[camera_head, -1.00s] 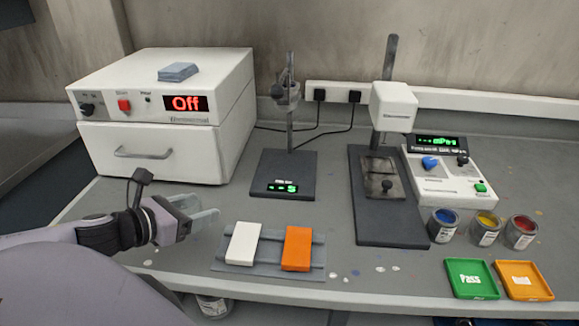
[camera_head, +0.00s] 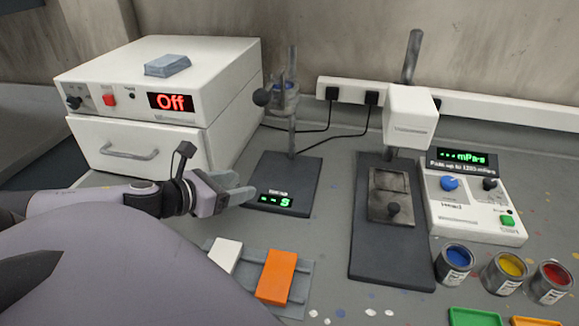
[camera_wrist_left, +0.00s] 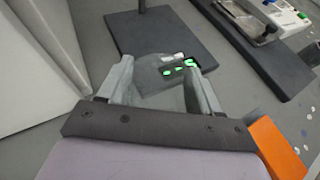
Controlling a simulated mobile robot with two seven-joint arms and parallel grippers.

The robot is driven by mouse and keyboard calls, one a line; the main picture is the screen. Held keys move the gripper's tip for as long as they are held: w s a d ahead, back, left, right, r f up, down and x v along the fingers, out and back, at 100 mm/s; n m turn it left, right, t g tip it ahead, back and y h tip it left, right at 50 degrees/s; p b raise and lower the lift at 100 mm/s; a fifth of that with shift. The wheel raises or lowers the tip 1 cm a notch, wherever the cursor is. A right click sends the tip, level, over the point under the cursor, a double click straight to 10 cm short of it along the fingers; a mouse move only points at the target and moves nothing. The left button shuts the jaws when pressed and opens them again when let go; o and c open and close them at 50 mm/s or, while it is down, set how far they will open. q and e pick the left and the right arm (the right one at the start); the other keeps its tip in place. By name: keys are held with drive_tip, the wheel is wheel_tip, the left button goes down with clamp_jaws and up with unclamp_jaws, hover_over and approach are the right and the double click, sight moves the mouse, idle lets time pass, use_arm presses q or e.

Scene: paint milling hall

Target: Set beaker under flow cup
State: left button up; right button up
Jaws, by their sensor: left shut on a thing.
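The flow cup (camera_head: 286,97) is held on a stand rod above a dark flat base (camera_head: 291,168) with a green display. My left gripper (camera_head: 238,188) is at the left front side of that base. In the left wrist view my left gripper (camera_wrist_left: 157,84) is shut on a clear glass beaker (camera_wrist_left: 153,76), which is see-through and faint. Part of the base (camera_wrist_left: 165,38) and its green digits show beyond and through the beaker. The beaker is beside the near left of the base, not below the cup; its height above the bench is unclear. My right gripper is not in view.
A white oven (camera_head: 160,90) marked Off stands close behind my left arm. A white block (camera_head: 225,254) and orange block (camera_head: 276,275) lie on a grey rack in front. A viscometer stand (camera_head: 390,245), control unit and paint cans (camera_head: 456,262) are at the right.

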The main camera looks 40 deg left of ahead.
use_arm(q)
approach(288, 175)
drive_tip(key=r, duration=0.3)
drive_tip(key=shift+s+r, duration=0.2)
drive_tip(key=shift+s, duration=0.2)
drive_tip(key=shift+w, duration=1.15)
drive_tip(key=shift+w+f+b, duration=0.1)
drive_tip(key=shift+w+b, duration=0.45)
drive_tip(key=shift+w, duration=1.45)
drive_tip(key=shift+w+d+p, duration=0.15)
drive_tip(key=shift+w+p, duration=0.35)
drive_tip(key=shift+w, duration=1.4)
drive_tip(key=shift+f, duration=1.7)
drive_tip(key=shift+f, duration=0.1)
